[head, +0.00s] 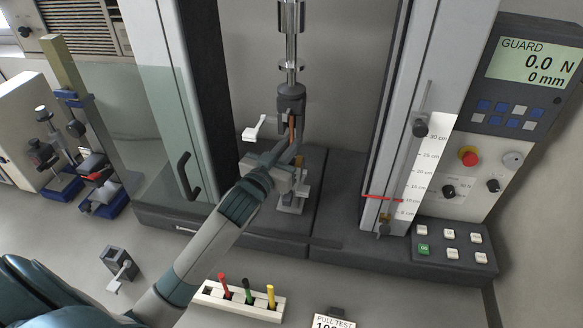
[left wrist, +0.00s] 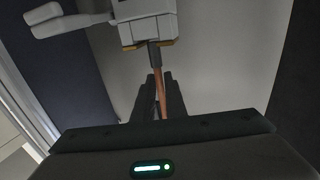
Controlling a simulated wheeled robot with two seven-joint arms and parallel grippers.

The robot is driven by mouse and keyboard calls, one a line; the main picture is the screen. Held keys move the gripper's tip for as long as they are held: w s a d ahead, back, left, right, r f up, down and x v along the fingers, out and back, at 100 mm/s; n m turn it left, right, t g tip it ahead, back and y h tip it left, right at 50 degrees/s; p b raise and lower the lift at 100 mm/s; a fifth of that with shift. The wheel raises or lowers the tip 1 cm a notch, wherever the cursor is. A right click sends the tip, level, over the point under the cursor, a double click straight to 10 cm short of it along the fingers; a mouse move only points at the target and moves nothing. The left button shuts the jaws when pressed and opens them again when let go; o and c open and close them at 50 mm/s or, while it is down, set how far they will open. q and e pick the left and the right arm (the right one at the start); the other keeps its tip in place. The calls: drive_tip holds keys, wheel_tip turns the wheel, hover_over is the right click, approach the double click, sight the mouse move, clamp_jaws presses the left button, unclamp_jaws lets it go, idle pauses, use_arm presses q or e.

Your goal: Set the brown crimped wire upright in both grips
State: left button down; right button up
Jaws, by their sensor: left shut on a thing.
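The brown crimped wire (head: 292,128) stands about upright below the upper grip (head: 291,100) of the test machine. My left gripper (head: 297,152) is shut on the wire, between the upper grip and the lower grip (head: 292,203). In the left wrist view the wire (left wrist: 161,88) rises from between my fingers (left wrist: 158,100). Its dark crimped end (left wrist: 155,54) meets the underside of the upper grip (left wrist: 146,27); how far it enters is unclear. A white lever (head: 254,128) sticks out left of the upper grip. My gripper partly hides the lower grip and the wire's lower end. My right gripper is not in view.
A white rack (head: 238,302) holds red, green and yellow wires in front of the machine. A glass guard (head: 170,120) stands left. A control panel (head: 450,248) and a scale column (head: 418,165) stand right. A small grey stand (head: 118,263) is on the bench.

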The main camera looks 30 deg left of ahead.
use_arm(q)
drive_tip(key=shift+f+b, duration=0.85)
drive_tip(key=shift+f, duration=0.5)
idle(0.3)
drive_tip(key=c, duration=2.1)
unclamp_jaws()
drive_tip(key=shift+o, duration=0.8)
drive_tip(key=o, duration=0.4)
drive_tip(key=shift+s, duration=0.1)
drive_tip(key=shift+s+p, duration=1.65)
drive_tip(key=shift+s, duration=2.75)
